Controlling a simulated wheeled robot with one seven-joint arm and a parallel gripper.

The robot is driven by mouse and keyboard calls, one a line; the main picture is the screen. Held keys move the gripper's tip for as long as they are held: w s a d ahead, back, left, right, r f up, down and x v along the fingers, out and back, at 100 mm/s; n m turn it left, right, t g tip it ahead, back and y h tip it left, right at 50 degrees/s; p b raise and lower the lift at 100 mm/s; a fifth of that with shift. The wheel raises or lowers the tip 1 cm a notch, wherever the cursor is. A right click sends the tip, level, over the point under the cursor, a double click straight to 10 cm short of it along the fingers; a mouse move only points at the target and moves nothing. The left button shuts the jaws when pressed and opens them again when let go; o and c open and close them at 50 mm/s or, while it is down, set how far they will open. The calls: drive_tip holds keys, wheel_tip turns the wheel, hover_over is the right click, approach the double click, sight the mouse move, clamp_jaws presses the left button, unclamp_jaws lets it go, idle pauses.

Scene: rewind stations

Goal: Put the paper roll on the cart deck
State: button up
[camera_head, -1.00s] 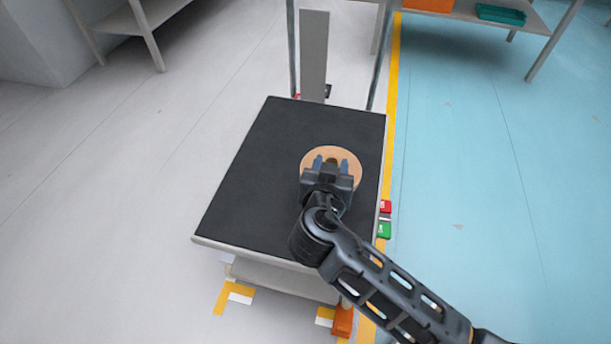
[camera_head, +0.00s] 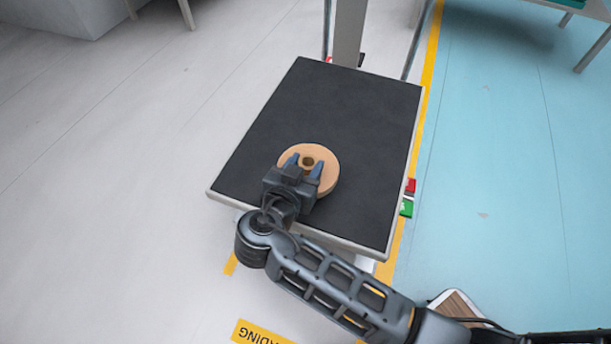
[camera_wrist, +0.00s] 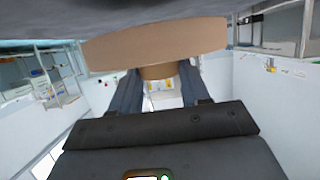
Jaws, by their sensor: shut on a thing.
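The paper roll (camera_head: 327,158) is a flat tan disc with a core at its middle. In the head view it is over the front middle of the black cart deck (camera_head: 330,105), lying flat. My gripper (camera_head: 304,166) has its fingers on either side of the core. In the wrist view my gripper (camera_wrist: 160,82) is shut on the short core stub of the paper roll (camera_wrist: 155,44). The dark deck (camera_wrist: 60,22) is right against or very close to the roll's far face; I cannot tell whether they touch. My gripper hides part of the roll's near side.
The cart's grey upright (camera_head: 348,35) stands at the deck's back edge. Red and green blocks (camera_head: 407,200) are at its right side. A yellow floor line (camera_head: 428,75) runs along the right. The deck around the roll is bare.

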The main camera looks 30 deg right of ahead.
drive_tip(key=shift+f+b, duration=0.6)
drive_tip(key=shift+f, duration=1.25)
drive_tip(key=o, duration=1.2)
drive_tip(key=shift+f, duration=0.1)
drive_tip(key=shift+r, duration=0.2)
drive_tip(key=p+v, duration=0.2)
drive_tip(key=v, duration=1)
drive_tip(key=shift+p, duration=0.3)
drive_tip(key=shift+f, duration=0.1)
